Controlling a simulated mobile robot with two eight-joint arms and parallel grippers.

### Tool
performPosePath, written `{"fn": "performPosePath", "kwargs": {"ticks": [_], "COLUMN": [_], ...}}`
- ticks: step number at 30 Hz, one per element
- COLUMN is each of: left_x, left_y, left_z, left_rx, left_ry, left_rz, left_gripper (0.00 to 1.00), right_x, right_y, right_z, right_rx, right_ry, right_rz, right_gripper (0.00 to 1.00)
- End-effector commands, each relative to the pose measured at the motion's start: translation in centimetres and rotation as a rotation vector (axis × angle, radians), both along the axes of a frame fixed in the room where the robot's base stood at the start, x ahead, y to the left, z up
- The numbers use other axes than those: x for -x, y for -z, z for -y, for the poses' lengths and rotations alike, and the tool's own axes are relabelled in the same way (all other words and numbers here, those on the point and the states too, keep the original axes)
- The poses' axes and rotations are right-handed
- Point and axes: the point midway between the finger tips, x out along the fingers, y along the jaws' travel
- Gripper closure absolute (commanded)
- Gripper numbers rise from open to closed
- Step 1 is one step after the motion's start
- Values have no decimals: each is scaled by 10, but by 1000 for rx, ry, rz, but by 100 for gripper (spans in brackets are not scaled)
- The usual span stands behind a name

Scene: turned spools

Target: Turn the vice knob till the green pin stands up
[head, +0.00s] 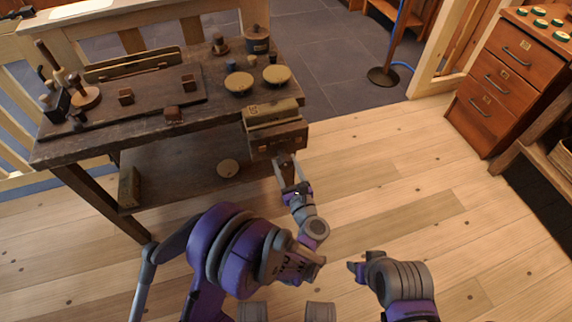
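The vice (277,139) is a dark wooden block at the bench's front right corner, with an olive block lying along its top. My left gripper (287,170) is at the lower front face of the vice, touching or very near it. The knob cannot be made out apart from the gripper, and whether the fingers are shut on it cannot be told. I cannot make out a green pin standing up at the vice. My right gripper (354,268) is low over the floor, away from the bench; its fingers are too small to read.
The dark workbench (145,122) holds a long board, wooden spools, small blocks and two round olive discs (239,82). A lower shelf (178,172) carries a disc and a block. A drawer cabinet (503,75) stands at the right. The plank floor (400,170) between is clear.

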Motion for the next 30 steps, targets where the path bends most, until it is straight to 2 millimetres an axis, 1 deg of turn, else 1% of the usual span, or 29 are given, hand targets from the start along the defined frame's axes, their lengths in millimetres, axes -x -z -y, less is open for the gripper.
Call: {"fn": "performPosePath", "kwargs": {"ticks": [1, 7, 14, 20, 26, 30], "left_x": [0, 0, 0, 0, 0, 0], "left_y": [0, 0, 0, 1, 1, 1], "left_z": [0, 0, 0, 0, -1, -1], "left_rx": [0, 0, -17, -89, -231, -356], "left_ry": [0, 0, -1, -1, -1, -1], "left_rz": [0, 0, -6, -29, -75, -116], "left_gripper": [61, 97, 98, 98, 98, 98], "right_x": [0, 0, 0, -1, -1, -2], "right_y": [0, 0, 1, 4, 8, 12], "right_z": [0, 0, 0, 0, 0, 0], "right_rx": [0, 0, 0, 0, 0, 0], "right_ry": [0, 0, 0, 0, 0, 0], "right_rz": [0, 0, 0, -1, -3, -4], "right_gripper": [50, 50, 50, 50, 50, 50]}}
